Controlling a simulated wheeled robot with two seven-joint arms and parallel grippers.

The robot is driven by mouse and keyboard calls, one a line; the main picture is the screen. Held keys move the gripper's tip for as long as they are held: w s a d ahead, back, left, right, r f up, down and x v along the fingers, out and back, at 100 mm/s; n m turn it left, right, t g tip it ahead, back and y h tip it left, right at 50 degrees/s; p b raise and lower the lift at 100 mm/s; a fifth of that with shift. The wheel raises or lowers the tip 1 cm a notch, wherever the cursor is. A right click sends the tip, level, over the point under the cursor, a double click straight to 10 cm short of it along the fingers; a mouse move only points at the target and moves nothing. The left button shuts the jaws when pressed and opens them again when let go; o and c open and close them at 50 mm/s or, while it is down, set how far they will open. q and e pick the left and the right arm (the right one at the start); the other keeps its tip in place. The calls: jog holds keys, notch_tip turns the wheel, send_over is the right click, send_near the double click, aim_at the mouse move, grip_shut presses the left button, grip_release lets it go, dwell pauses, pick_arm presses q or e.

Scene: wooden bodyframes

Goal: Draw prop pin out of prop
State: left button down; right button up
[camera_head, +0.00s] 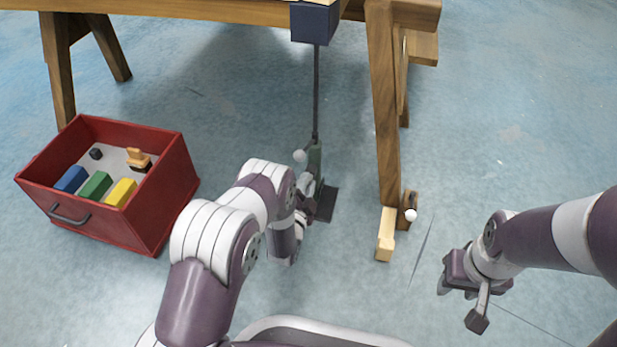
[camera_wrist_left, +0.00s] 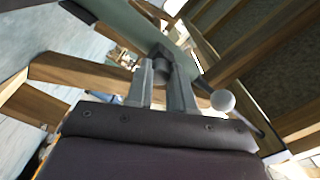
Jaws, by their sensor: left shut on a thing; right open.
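The prop (camera_head: 316,100) stands upright with a thin dark rod, a green lower body (camera_head: 315,158) and a dark foot plate (camera_head: 328,203). A blue block sits at its top under the wooden frame. My left gripper (camera_head: 312,206) is beside the green body, partly hidden by my arm. In the left wrist view, its fingers (camera_wrist_left: 163,82) are shut on a dark round piece, seemingly the prop pin (camera_wrist_left: 161,54), against the green body (camera_wrist_left: 110,25). How deep the pin sits is hidden. My right gripper (camera_head: 484,300) is open and empty, low over the floor at right.
A red drawer box (camera_head: 150,225) with blue, green and yellow blocks stands at left. The wooden frame (camera_head: 200,10) spans the top, its leg (camera_head: 384,110) right of the prop. A pale wooden block (camera_head: 386,236) and white ball (camera_head: 411,215) are by its foot. The floor between is clear.

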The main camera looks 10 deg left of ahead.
pick_arm(q)
jog(key=shift+s+p, duration=0.4)
jog(key=shift+s, duration=0.2)
jog(key=shift+s+p, duration=0.85)
jog(key=shift+s, duration=0.95)
